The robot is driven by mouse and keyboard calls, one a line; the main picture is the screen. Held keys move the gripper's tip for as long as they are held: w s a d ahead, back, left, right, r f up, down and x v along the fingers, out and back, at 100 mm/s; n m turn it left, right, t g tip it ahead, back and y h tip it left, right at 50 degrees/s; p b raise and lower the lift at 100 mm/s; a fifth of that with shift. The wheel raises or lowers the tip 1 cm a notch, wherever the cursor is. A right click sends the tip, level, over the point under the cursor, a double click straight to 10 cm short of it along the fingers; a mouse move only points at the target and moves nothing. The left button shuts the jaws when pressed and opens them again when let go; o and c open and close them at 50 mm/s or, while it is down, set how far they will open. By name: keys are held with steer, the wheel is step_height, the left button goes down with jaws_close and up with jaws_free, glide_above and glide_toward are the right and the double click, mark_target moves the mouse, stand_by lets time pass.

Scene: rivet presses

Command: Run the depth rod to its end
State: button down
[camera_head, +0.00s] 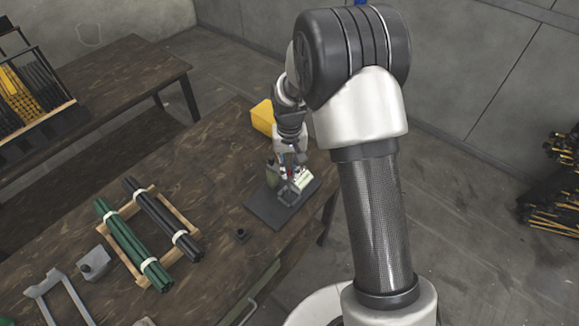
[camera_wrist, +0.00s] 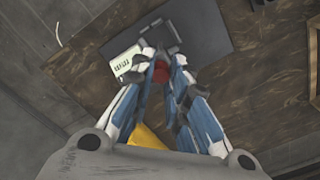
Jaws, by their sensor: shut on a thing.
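A small press (camera_head: 290,190) stands on a dark base plate (camera_head: 266,210) near the far right edge of the table. My gripper (camera_head: 289,172) reaches down to the press from above. In the wrist view my gripper (camera_wrist: 161,66) is shut on a small dark red knob (camera_wrist: 160,73), which shows between the blue and white fingers. I cannot make out a depth rod apart from this knob; the fingers hide much of the press. A pale block with dark marks (camera_wrist: 125,65) sits beside the fingers, and the grey frame of the press (camera_wrist: 163,34) lies just beyond them.
A yellow block (camera_head: 263,116) stands behind the press. A wooden rack (camera_head: 180,215) with green and black rod bundles lies to the left. A small dark part (camera_head: 241,235) sits in front of the plate. Bare tabletop lies between rack and plate.

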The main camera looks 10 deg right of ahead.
mark_target(290, 169)
step_height(290, 169, up, 2)
steer(key=shift+w+r+p, duration=0.1)
steer(key=shift+p, duration=0.4)
steer(key=c, duration=1.5)
jaws_free()
step_height(290, 169, up, 12)
steer(key=shift+f, duration=0.1)
